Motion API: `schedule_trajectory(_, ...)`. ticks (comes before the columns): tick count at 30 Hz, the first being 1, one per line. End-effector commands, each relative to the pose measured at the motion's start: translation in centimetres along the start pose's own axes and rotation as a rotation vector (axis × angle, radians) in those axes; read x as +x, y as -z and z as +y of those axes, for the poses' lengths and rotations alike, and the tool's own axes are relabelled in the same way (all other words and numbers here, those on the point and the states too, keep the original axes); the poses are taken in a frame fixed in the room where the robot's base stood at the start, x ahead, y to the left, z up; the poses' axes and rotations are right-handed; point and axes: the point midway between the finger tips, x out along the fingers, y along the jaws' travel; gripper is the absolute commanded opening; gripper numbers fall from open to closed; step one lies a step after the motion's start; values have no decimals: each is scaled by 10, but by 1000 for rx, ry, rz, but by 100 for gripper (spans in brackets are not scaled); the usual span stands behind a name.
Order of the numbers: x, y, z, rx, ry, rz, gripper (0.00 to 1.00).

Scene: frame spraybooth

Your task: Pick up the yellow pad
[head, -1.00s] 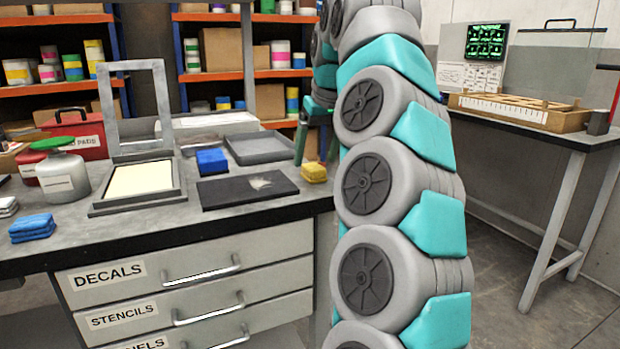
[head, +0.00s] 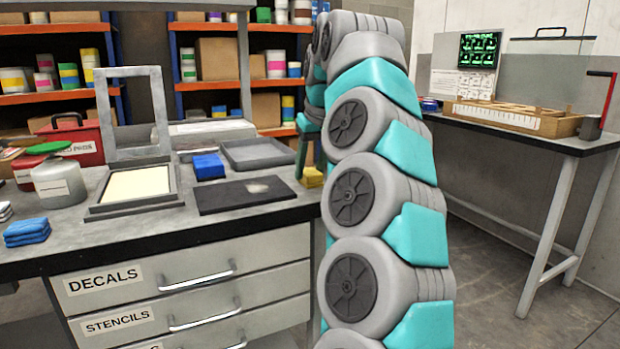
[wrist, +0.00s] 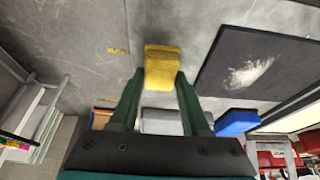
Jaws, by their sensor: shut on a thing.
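The yellow pad (head: 313,177) is at the right end of the grey workbench (head: 255,222), right of a black mat, partly hidden by my arm and gripper. In the wrist view the yellow pad (wrist: 161,62) sits between the tips of my dark green fingers. My gripper (wrist: 160,78) is shut on it, one finger on each side. I cannot tell any gap between the pad and the bench top.
The black mat (head: 246,194) with a pale smudge lies just left of the pad. A second table (head: 520,130) holds a wooden rack at right.

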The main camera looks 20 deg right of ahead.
Motion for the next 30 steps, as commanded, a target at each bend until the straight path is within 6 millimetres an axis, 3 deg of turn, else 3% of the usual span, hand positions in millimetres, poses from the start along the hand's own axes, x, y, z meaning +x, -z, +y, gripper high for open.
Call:
schedule_trajectory(5,0,0,0,0,0,0,0)
schedule_trajectory(20,-6,2,0,1,-1,-2,0)
schedule_trajectory(30,-33,13,2,4,-3,1,0)
